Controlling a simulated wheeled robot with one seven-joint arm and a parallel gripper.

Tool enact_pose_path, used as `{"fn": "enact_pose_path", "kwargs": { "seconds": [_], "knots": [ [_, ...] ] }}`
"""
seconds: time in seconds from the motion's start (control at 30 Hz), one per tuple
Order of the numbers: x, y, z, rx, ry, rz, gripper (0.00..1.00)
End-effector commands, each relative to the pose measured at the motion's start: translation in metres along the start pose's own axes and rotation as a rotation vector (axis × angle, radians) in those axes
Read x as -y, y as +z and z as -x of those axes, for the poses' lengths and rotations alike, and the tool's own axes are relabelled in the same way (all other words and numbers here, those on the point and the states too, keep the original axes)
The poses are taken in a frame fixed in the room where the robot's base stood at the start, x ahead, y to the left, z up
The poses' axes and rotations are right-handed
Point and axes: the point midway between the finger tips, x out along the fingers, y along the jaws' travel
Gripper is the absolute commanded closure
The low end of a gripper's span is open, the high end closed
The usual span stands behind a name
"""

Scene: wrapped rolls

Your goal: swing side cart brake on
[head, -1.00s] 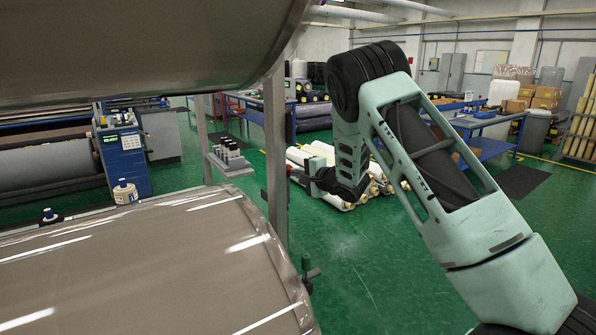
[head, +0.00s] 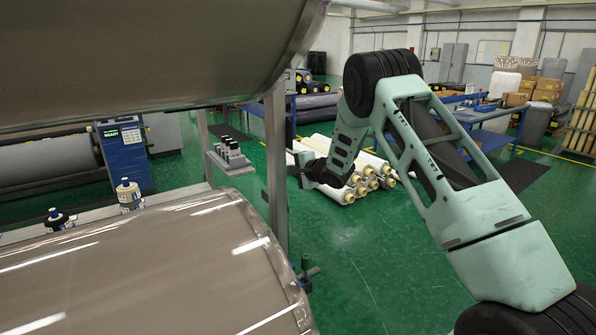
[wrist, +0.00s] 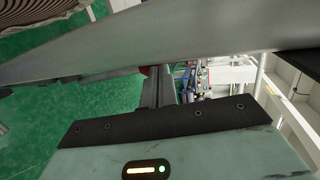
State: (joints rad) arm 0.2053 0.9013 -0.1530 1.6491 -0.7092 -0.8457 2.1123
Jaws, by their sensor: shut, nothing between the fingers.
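My gripper (head: 297,170) is shut and empty, just right of the post and well above that fitting in the picture. In the wrist view the shut fingers (wrist: 156,88) point away past a broad grey bar. No brake lever can be made out in that view.
Two big brown wrapped rolls, upper (head: 150,60) and lower (head: 150,275), fill the left, with the grey post (head: 277,170) at their end. Pale rolls (head: 345,170) lie stacked behind. Green floor is open at centre.

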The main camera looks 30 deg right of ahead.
Motion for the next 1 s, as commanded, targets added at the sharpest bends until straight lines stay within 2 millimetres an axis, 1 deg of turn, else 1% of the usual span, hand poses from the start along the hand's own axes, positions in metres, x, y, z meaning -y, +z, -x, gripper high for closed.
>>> {"fn": "enact_pose_path", "kwargs": {
  "seconds": [0.2,0.5,0.7,1.0],
  "knots": [
    [0.005,-0.005,-0.024,-0.001,-0.001,0.0,1.0],
    [0.007,-0.007,-0.046,0.001,-0.001,0.001,1.0],
    [0.007,-0.008,-0.053,0.0,-0.002,0.001,1.0],
    [0.006,-0.008,-0.054,0.0,-0.001,0.001,1.0]
  ]
}}
